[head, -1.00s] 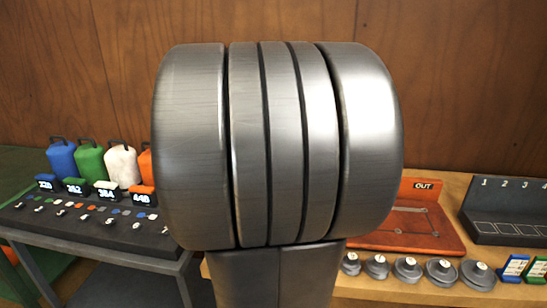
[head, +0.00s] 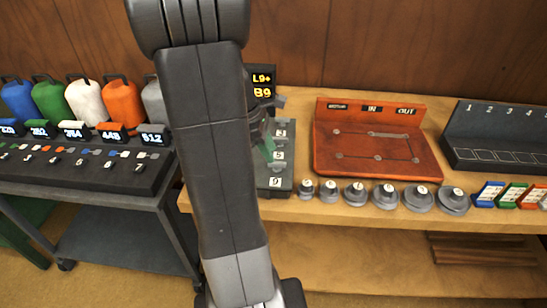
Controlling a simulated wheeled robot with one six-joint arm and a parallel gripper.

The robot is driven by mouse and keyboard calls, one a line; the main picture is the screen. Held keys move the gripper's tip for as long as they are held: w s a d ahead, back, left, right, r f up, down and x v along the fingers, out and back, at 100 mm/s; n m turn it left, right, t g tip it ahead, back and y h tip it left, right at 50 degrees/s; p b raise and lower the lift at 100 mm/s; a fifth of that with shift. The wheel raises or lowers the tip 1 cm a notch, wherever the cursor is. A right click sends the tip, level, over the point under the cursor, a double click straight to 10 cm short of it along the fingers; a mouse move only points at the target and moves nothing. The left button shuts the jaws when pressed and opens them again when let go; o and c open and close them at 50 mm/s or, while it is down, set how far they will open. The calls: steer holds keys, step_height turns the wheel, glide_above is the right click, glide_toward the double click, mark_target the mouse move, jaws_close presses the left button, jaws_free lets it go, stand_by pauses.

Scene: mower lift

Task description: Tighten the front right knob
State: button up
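My own arm stands large and upright in the middle left of the head view. It covers most of a dark grey panel (head: 281,180) on the bench, which has small number labels and a lit display (head: 262,84) reading "L9+" and "B9" at its back. Dark grey parts just right of my arm, over the panel, may be my gripper (head: 268,108); its fingers cannot be made out. A small green piece (head: 264,150) shows beside the arm. I cannot pick out a front right knob; it may be hidden behind the arm.
An orange-red board (head: 379,170) marked "IN" and "OUT" lies on the wooden bench (head: 330,208). Several grey numbered weights (head: 387,196) line its front. A dark numbered rack (head: 497,140) stands right. Left, a grey cart (head: 115,215) carries coloured jugs (head: 122,103) and lit displays.

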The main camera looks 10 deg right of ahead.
mark_target(276, 162)
steer(key=shift+x, duration=1.95)
jaws_close()
